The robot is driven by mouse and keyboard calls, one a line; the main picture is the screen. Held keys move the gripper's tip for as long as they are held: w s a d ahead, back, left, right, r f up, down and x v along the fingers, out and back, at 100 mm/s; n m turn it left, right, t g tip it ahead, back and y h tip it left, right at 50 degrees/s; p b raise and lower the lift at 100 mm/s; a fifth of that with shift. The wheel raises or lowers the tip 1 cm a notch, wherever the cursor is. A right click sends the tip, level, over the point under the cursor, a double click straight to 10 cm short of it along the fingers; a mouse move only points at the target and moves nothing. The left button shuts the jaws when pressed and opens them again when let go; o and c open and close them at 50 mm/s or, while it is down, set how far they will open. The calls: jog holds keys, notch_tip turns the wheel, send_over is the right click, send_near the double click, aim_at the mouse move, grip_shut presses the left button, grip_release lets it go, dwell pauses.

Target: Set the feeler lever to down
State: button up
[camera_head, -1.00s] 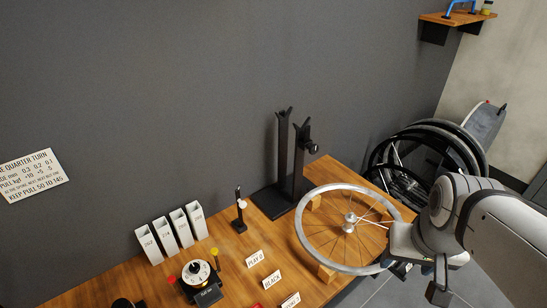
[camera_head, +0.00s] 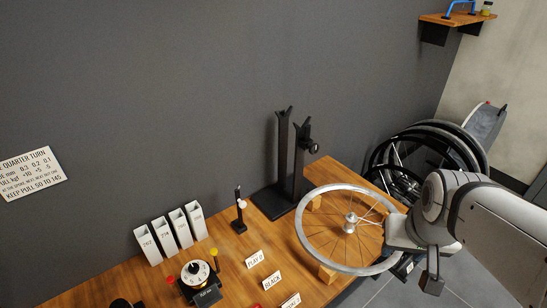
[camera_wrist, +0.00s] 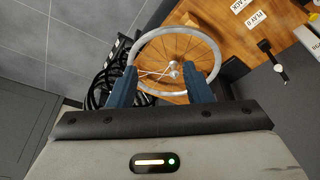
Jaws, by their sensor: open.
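A small black upright post with a white round knob (camera_head: 241,204) stands on the bench left of the tall black stand; it may carry the feeler lever, but its setting is too small to tell. The post also shows at the right of the wrist view (camera_wrist: 274,60). My gripper (camera_wrist: 161,88) is open and empty, its two blue fingers apart. In the wrist view a spoked wheel (camera_wrist: 215,60) lies beyond the fingers. In the head view my arm is at the right, beside the wheel's rim (camera_head: 303,238) and far from the post; the fingers are mostly hidden there.
A tall black two-armed stand (camera_head: 283,160) rises behind the wheel. Several white bins (camera_head: 163,234), a round dial (camera_head: 195,271) and label cards (camera_head: 255,258) occupy the bench's left and front. More wheels (camera_head: 440,140) stand at the right. A shelf (camera_head: 455,18) is high on the wall.

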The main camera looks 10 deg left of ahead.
aim_at(244, 205)
jog(key=w+a+f+n+t+y+b, duration=0.2)
jog(key=w+a+f+n+t+b, duration=0.15)
jog(key=w+a+f+b, duration=0.6)
jog(key=w+a+f+n+t+y+b, duration=0.2)
jog(key=w+a+f+t+b, duration=0.35)
jog(key=w, duration=0.75)
jog(key=a+f+n+y+b, duration=0.1)
jog(key=a+f+y+b, duration=0.1)
jog(key=a, duration=0.5)
jog(key=a+f+n+g+y+b, duration=0.1)
jog(key=a+f+n+y+b, duration=0.1)
jog(key=a+f, duration=0.4)
jog(key=a+f+n+y+b, duration=0.1)
jog(key=a+f+y+b, duration=0.3)
jog(key=a, duration=0.6)
jog(key=shift+w+f+n+y, duration=0.1)
jog(key=shift+w+n+y, duration=0.1)
jog(key=shift+y, duration=0.35)
jog(key=shift+w+f+n+y, duration=0.1)
jog(key=shift+w+y, duration=0.1)
jog(key=shift+y, duration=0.35)
jog(key=shift+w+a, duration=0.1)
jog(key=shift+a, duration=0.25)
jog(key=b+x, duration=0.1)
jog(key=x, duration=0.6)
jog(key=shift+a+r, duration=0.1)
grip_shut()
